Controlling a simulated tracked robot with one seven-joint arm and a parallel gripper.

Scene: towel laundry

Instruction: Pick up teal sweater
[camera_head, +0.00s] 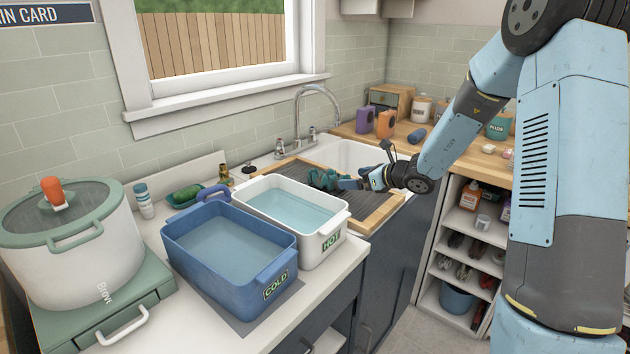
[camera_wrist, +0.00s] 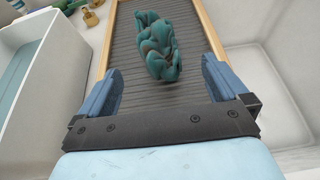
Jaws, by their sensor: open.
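The teal sweater (camera_head: 322,179) lies bunched up on the ribbed washboard (camera_head: 295,171) with its wooden frame, beside the sink. In the wrist view the sweater (camera_wrist: 157,47) is a crumpled teal bundle with brownish patches, lying on the grey ribs of the board (camera_wrist: 190,92). My gripper (camera_head: 345,183) reaches in from the right, close to the sweater. In the wrist view my gripper (camera_wrist: 160,80) is open, its two blue fingers wide apart. The sweater lies ahead of and between the fingers, and nothing is held.
A white HOT basin (camera_head: 333,240) and a blue COLD basin (camera_head: 280,262), both with water, stand left of the board. The white sink (camera_head: 360,155) and faucet (camera_head: 318,92) are behind. A large pot (camera_head: 75,245) stands at far left.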

